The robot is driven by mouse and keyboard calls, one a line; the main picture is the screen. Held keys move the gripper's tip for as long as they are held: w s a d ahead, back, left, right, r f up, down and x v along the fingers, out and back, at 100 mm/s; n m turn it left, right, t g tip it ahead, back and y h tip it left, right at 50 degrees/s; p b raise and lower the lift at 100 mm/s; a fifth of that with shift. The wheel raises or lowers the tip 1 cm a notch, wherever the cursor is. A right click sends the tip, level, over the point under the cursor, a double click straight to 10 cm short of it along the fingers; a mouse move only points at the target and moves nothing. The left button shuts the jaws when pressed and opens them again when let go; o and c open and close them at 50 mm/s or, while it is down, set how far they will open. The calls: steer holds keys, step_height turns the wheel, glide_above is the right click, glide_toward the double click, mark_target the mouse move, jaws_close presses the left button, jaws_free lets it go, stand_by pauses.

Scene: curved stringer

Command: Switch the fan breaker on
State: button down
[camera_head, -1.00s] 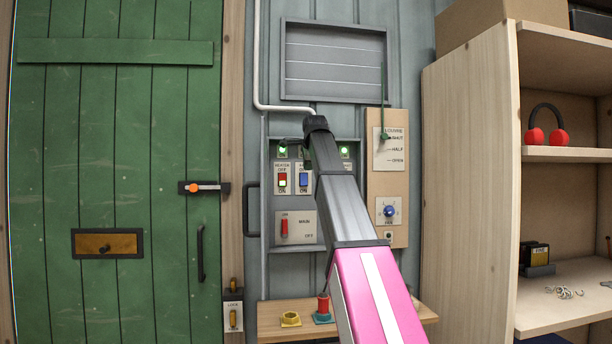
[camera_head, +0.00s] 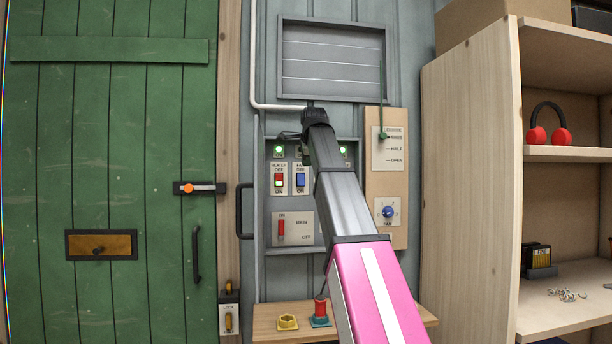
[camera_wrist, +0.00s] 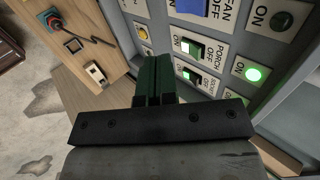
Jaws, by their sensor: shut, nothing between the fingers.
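The fan breaker (camera_head: 300,180) is a blue rocker on a white plate, between OFF above and ON below, in the grey wall panel. I cannot tell its tilt. Its blue edge (camera_wrist: 192,6) is cut off at the top of the wrist view. A dark green ON lamp (camera_wrist: 283,20) there looks unlit. My gripper (camera_wrist: 155,62) shows its green fingers shut and empty, in front of the panel's lower edge, left of the porch breaker (camera_wrist: 192,48) and apart from the fan breaker. In the head view my arm hides the fingers.
The red heater breaker (camera_head: 279,181) sits directly left of the fan breaker. The red main switch (camera_head: 281,229) is below. A board with the louvre lever (camera_head: 382,135) and fan knob (camera_head: 388,212) is to the right. A small shelf (camera_head: 268,325) juts out below.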

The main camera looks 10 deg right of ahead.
steer(key=shift+f, duration=0.1)
glide_toward(301, 185)
steer(key=w+f, duration=0.2)
steer(key=f, duration=0.3)
steer(key=shift+w, duration=0.4)
steer(key=shift+w+f, duration=0.2)
steer(key=shift+w, duration=0.65)
steer(key=shift+w+f, duration=0.1)
steer(key=shift+w, duration=0.15)
